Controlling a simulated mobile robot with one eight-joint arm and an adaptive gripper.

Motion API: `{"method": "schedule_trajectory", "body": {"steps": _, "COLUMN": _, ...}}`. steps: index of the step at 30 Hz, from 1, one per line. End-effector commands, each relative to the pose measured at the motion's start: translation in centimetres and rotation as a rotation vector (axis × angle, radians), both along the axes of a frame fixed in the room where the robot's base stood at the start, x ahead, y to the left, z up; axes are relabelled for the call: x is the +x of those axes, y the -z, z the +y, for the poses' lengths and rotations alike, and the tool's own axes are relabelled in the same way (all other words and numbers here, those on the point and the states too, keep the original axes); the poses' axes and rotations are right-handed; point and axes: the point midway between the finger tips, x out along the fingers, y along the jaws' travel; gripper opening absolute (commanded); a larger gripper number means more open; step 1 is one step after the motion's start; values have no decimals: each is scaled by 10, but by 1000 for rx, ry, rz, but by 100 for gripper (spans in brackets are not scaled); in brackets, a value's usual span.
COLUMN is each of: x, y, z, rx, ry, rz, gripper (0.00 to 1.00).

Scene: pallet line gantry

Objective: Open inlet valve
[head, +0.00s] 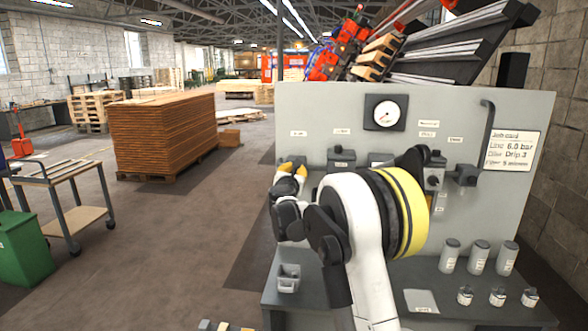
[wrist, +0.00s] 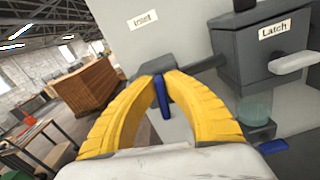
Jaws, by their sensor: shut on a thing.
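The inlet valve's blue lever (wrist: 162,98) shows in the wrist view between my yellow fingers. It points down and slightly right in the picture, below the label "Inlet" (wrist: 143,19) on the grey panel. In the head view my gripper (head: 292,163) is at the panel's left edge, below a small label (head: 299,133). The valve itself is hidden there behind my fingers.
A grey box labelled "Latch" (wrist: 262,50) stands close right of my gripper, with a clear bowl (wrist: 255,108) below it. The panel (head: 330,110) carries a gauge (head: 386,112). Jars (head: 480,257) stand on the bench at right.

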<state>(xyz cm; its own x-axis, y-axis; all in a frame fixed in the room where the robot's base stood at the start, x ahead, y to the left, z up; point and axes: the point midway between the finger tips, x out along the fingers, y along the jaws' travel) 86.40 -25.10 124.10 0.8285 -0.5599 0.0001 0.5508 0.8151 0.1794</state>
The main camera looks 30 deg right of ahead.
Motion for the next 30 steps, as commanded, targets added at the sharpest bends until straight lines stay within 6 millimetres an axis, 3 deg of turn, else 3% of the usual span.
{"method": "schedule_trajectory", "body": {"steps": 30, "x": -8, "y": 11, "z": -12, "rx": 788, "ry": 0, "rz": -532, "gripper": 0}}
